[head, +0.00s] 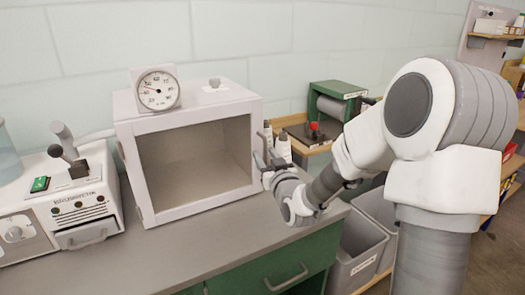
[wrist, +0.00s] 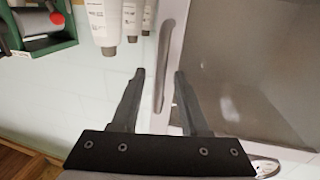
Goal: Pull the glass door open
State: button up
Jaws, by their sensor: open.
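The glass door (head: 195,162) is the framed front of a white box-shaped cabinet (head: 130,108) on the bench in the head view. It looks shut, flush with the cabinet. In the wrist view the door's dark pane (wrist: 260,70) fills the right side. A grey upright handle (wrist: 168,45) runs along the door's pale frame. My gripper (head: 265,158) is at the right edge of the door in the head view. In the wrist view my gripper (wrist: 160,74) is open, with the handle showing between its fingers. I cannot tell whether they touch it.
A round dial gauge (head: 158,89) stands on the cabinet. A white control box (head: 75,195) with a lever is at its left. White bottles (head: 282,147) stand close behind my gripper, and they show in the wrist view (wrist: 105,20). The bench top (head: 225,240) in front is clear.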

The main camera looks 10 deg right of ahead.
jog(key=shift+w, duration=0.35)
grip_shut()
dwell(1.4)
